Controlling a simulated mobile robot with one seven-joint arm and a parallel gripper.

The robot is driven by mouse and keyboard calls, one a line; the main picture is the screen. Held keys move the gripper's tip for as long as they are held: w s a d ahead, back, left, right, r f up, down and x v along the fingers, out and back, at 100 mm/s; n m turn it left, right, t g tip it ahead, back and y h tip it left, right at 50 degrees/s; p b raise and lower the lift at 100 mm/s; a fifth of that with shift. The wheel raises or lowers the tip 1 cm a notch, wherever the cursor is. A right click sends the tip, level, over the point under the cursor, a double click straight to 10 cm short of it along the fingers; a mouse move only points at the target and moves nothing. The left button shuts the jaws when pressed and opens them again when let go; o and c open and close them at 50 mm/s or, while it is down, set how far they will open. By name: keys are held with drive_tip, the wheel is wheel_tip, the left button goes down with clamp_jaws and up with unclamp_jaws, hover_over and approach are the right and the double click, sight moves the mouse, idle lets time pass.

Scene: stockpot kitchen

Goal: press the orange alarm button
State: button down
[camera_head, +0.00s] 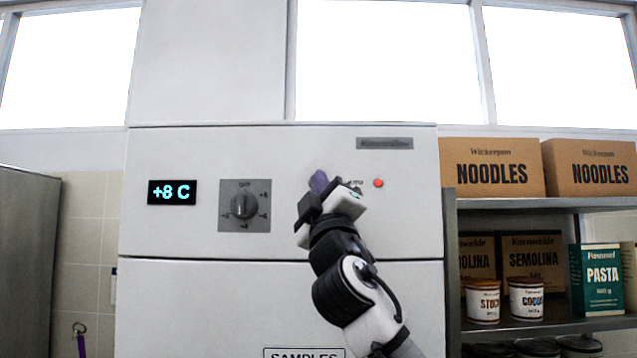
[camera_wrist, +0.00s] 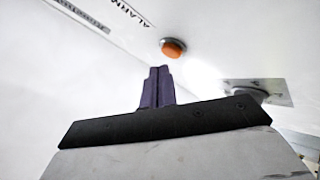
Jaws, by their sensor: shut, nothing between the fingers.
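The orange button (camera_wrist: 173,48) shows in the wrist view on a pale panel, close to the ALARM lettering (camera_wrist: 133,14). My gripper's purple fingers (camera_wrist: 157,82) are together and empty, with their tips just below the button in that picture. A small gap shows there, but its depth is unclear. In the head view my gripper (camera_head: 319,182) is in front of the white cabinet's upper panel and hides part of it. A small round red-orange spot (camera_head: 378,183) shows right of the gripper. I cannot tell whether it is the same button.
The white cabinet (camera_head: 200,290) has a +8 C display (camera_head: 171,192) and a dial (camera_head: 245,206) left of my gripper. The dial's plate also seems to show in the wrist view (camera_wrist: 278,90). Shelves with noodle boxes (camera_head: 492,170) stand at the right.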

drive_tip(key=shift+w, duration=0.1)
idle(0.7)
drive_tip(key=shift+w, duration=0.35)
drive_tip(key=shift+w, duration=0.4)
idle(0.6)
drive_tip(key=shift+s, duration=0.85)
drive_tip(key=s+b, duration=0.1)
drive_tip(key=s, duration=0.4)
drive_tip(key=shift+b, duration=0.4)
idle(0.7)
